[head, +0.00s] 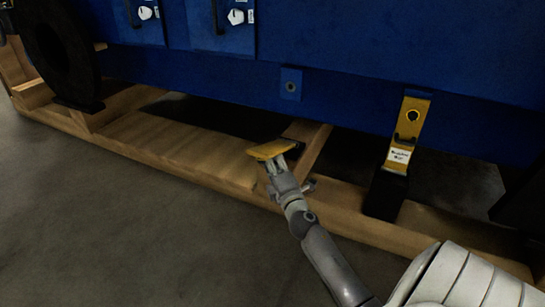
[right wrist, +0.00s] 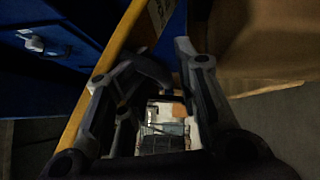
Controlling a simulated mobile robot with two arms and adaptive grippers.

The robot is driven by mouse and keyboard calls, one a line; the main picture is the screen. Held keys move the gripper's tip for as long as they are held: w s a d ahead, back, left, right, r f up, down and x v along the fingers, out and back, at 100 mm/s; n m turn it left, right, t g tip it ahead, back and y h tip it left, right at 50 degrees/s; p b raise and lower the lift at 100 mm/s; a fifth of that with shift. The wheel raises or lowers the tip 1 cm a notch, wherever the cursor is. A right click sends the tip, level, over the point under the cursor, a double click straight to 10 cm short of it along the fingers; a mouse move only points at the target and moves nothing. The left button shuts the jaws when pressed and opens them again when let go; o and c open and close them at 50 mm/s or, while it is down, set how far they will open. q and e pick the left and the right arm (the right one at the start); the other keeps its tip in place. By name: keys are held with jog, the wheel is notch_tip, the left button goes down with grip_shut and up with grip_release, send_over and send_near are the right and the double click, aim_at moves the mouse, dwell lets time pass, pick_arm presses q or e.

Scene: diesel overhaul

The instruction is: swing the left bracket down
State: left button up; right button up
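The left bracket (head: 272,149) is a yellow plate, lying low and tilted outward from the blue engine side, just above the wooden frame. A dark piece shows behind it at its base. My right gripper (head: 277,168) is at the near side of the plate. In the right wrist view, the bracket's yellow edge (right wrist: 112,52) runs diagonally past the left finger. My right gripper (right wrist: 150,75) has its fingers spread apart there. A dark curved piece shows between them; I cannot tell whether the fingers touch it. My left gripper is not in view.
Another yellow bracket (head: 401,153) with a white label stands upright at the right on a black foot. A blue lug (head: 291,84) sits on the engine side (head: 350,60). The wooden frame (head: 175,150) runs along below. The grey floor (head: 120,230) at front left is clear.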

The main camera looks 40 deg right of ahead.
jog(key=shift+w+r, duration=0.1)
jog(key=shift+r, duration=5.05)
jog(key=shift+d+f, duration=0.2)
jog(key=shift+f, duration=0.15)
jog(key=shift+v, duration=1.1)
jog(key=s, duration=0.2)
send_near(276, 150)
notch_tip(276, 150, up, 3)
jog(key=shift+s+d+r, duration=0.1)
jog(key=shift+s, duration=0.05)
